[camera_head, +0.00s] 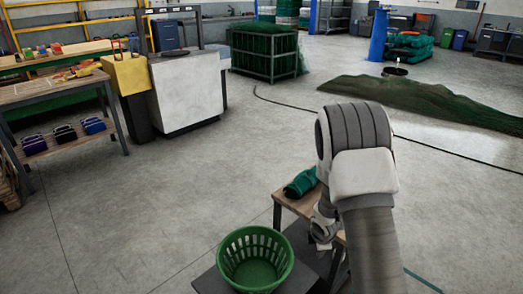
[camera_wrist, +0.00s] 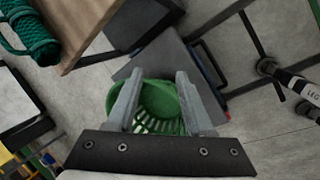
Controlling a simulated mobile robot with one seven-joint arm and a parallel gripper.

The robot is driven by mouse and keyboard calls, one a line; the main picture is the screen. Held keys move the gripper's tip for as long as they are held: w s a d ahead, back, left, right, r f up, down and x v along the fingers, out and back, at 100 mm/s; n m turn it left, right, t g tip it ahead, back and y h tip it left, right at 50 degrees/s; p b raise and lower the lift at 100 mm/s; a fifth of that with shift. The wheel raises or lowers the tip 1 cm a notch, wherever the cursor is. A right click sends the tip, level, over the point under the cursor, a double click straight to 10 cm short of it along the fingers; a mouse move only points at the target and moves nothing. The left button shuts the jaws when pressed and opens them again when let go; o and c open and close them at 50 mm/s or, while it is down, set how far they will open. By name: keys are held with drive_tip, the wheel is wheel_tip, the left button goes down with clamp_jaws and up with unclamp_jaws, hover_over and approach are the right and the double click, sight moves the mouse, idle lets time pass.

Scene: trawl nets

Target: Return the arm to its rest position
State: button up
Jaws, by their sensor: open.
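My arm fills the lower right of the head view, bent over a small wooden table (camera_head: 290,200). My gripper (camera_wrist: 157,78) shows in the wrist view with its two grey fingers apart and nothing between them. In the head view the gripper is mostly hidden by my arm. Beyond and below the fingers is a green slotted basket (camera_head: 255,262), which also shows in the wrist view (camera_wrist: 160,100). The basket looks empty and stands on a dark low platform (camera_head: 212,284). The fingers appear apart from it.
A rolled green net (camera_head: 301,183) lies on the wooden table beside my arm; it also shows in the wrist view (camera_wrist: 30,32). A workbench (camera_head: 50,92) and a white-fronted machine (camera_head: 187,92) stand at the left. A net heap (camera_head: 420,98) lies at the right. The middle floor is clear.

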drive_tip(key=s+r+m, duration=0.3)
drive_tip(key=r, duration=0.5)
drive_tip(key=s+r+m+t+h, duration=0.15)
drive_tip(key=r+m, duration=0.25)
drive_tip(key=r, duration=0.5)
drive_tip(key=s+r+m+g+y, duration=0.1)
drive_tip(key=s+r+m, duration=0.2)
drive_tip(key=r, duration=0.5)
drive_tip(key=s+a+r+m+y, duration=0.1)
drive_tip(key=s+r+m, duration=0.25)
drive_tip(key=s, duration=0.35)
drive_tip(key=s+a+r+m+t, duration=0.1)
drive_tip(key=s+a+r+m, duration=0.1)
drive_tip(key=s+r, duration=0.35)
drive_tip(key=s+a+r+m+y, duration=0.1)
drive_tip(key=s+r+m, duration=0.15)
drive_tip(key=s, duration=0.55)
wheel_tip(320, 180, up, 16)
drive_tip(key=p, duration=1.7)
drive_tip(key=shift+s+r, duration=0.15)
drive_tip(key=shift+s+h, duration=0.1)
drive_tip(key=shift+h, duration=0.15)
